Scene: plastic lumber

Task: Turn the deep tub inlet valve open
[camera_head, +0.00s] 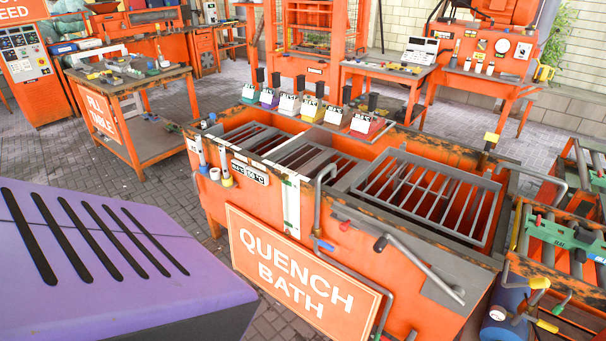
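The orange quench bath (375,265) fills the middle of the head view, with a "QUENCH BATH" sign (300,275) on its front. A grey lever with a black knob (380,243) slants down to the right across its front. A bent grey pipe (318,200) with a blue part (323,246) at its lower end stands left of the lever. At the lower right are yellow-handled fittings (541,283) by a blue cylinder (505,308). I cannot tell which of these is the deep tub inlet valve, or whether it is open. Neither gripper is in view.
A large purple slotted box (110,255) takes up the lower left foreground. Grey grates (430,195) cover the bath, and a row of coloured boxes (310,108) lines its back rim. An orange table (105,112) stands behind left. Brick floor (165,195) shows between.

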